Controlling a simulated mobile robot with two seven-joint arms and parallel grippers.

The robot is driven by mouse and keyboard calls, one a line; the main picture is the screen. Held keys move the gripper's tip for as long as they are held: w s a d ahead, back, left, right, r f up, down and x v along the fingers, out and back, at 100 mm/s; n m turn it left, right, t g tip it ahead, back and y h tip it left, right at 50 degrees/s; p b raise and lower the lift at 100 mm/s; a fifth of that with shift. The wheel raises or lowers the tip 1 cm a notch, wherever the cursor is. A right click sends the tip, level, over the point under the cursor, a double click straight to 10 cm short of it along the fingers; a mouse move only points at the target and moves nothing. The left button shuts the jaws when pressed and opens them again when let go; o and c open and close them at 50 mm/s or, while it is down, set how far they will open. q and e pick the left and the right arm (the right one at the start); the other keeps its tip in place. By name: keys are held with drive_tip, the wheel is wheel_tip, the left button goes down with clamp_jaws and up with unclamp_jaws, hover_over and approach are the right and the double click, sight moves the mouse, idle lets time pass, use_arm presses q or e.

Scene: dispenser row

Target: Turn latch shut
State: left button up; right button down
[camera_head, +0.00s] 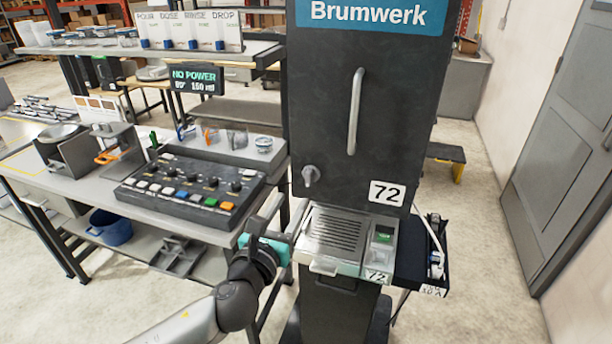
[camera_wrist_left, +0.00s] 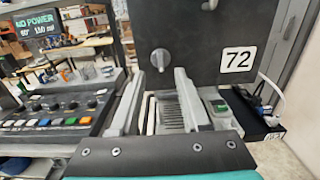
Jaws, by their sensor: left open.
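The latch (camera_head: 311,175) is a small grey turn-knob at the lower left of the dark Brumwerk cabinet door (camera_head: 340,110). The door looks flush with its front. In the left wrist view the latch (camera_wrist_left: 161,59) shows just beyond the fingertips, roughly between them in line of sight. My left gripper (camera_head: 284,213), with a teal band, is below and left of the latch, beside the drip tray, and apart from the latch. In the left wrist view the gripper (camera_wrist_left: 158,76) has its two fingers apart with nothing between them. My right gripper is not in view.
A slotted metal tray (camera_head: 335,231) juts out below the door. Left is a bench with a button panel (camera_head: 190,190) and a "NO POWER" display (camera_head: 196,79). A long vertical handle (camera_head: 355,110) stands out from the door. A black side shelf (camera_head: 412,262) is at right.

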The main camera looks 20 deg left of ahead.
sight(308, 174)
use_arm(q)
drive_tip(key=w, duration=1)
drive_tip(key=shift+d, duration=0.2)
clamp_jaws()
idle(0.3)
